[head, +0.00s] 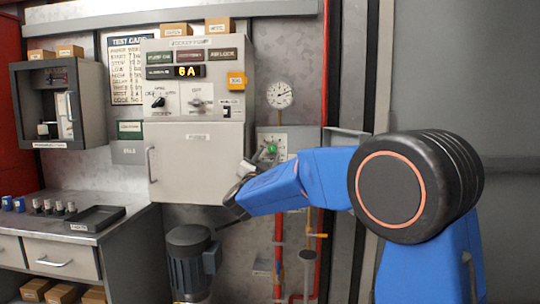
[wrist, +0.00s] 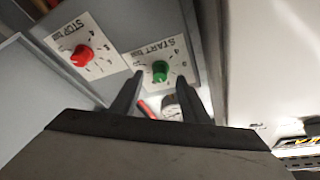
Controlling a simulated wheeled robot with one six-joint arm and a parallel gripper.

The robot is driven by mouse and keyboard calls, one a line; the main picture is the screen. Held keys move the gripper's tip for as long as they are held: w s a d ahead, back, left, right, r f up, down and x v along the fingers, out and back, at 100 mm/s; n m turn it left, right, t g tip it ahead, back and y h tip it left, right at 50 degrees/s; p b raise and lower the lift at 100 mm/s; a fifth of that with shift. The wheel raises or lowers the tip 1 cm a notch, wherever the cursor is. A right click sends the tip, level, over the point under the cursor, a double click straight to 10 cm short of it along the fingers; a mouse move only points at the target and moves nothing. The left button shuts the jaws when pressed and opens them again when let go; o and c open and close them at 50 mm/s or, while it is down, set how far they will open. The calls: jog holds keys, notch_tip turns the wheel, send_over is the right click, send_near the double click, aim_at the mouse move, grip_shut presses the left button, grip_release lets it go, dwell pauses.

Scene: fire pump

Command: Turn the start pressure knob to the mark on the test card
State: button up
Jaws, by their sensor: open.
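The start pressure knob (wrist: 160,71) is green and sits on a white dial plate marked START in the wrist view. It also shows in the head view (head: 272,149), just beyond my gripper. The fingers of my gripper (wrist: 160,92) are apart and empty, with the green knob seen between and just beyond their tips. I cannot tell whether they touch it. In the head view my gripper (head: 246,168) is partly hidden by the arm. The test card (head: 126,69) hangs on the wall at the upper left; its rows are too small to read.
A red STOP knob (wrist: 82,56) is beside the START dial. A round gauge (head: 280,95) is above the knob box. The grey cabinet (head: 197,165) with a handle is close left of my gripper. A pump motor (head: 188,262) and red pipes (head: 279,255) are below.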

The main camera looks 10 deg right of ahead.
jog(key=v, duration=1.4)
jog(key=shift+f, duration=0.2)
jog(key=shift+s, duration=0.15)
